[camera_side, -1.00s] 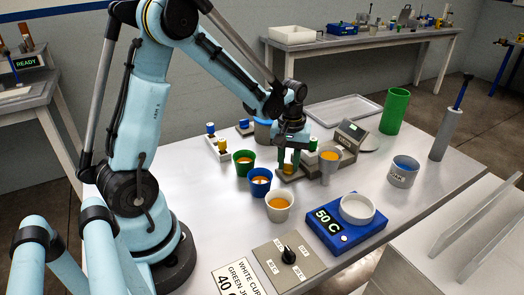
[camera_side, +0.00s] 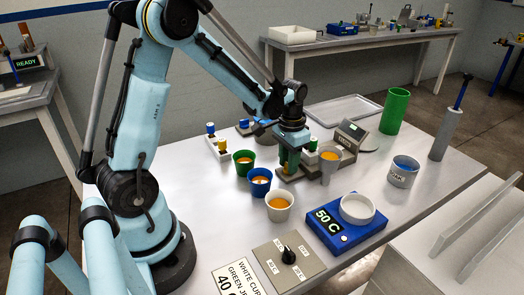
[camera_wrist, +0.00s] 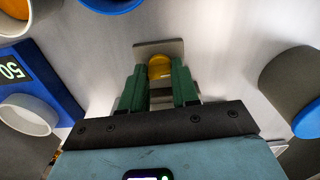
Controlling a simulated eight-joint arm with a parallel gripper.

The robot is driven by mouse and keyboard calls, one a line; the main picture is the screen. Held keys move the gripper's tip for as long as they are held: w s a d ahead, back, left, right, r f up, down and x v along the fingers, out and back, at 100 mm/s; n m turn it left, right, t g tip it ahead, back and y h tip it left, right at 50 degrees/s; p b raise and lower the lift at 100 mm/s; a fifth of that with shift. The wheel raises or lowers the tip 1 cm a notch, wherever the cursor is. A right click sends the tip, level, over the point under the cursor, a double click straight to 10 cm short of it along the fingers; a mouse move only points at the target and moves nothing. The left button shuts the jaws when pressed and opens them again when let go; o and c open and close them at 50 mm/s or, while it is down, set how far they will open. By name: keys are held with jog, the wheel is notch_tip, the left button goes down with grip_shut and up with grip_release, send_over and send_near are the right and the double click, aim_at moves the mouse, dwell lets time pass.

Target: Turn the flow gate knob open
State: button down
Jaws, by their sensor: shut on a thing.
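My gripper (camera_wrist: 159,68) points down at a small grey plate (camera_wrist: 146,49). Its two green fingers are on either side of an amber round piece (camera_wrist: 160,68), one fingertip at each side, and are shut on it. The piece sits over the plate; I cannot tell for sure that it is the flow gate knob. In the side view my gripper (camera_side: 290,160) is over the grey fixture (camera_side: 287,175) among the cups, and its fingers hide the amber piece.
Close by stand a green cup (camera_side: 243,158), a blue cup (camera_side: 259,177), a white cup (camera_side: 279,215) and a grey cup (camera_side: 329,172), with orange contents. A blue 50 C heater (camera_side: 345,236) and a black dial (camera_side: 288,256) are nearer the front.

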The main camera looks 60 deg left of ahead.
jog(key=shift+m, duration=0.4)
jog(key=c, duration=0.8)
grip_release()
jog(key=shift+c, duration=0.2)
notch_tip(320, 180, up, 12)
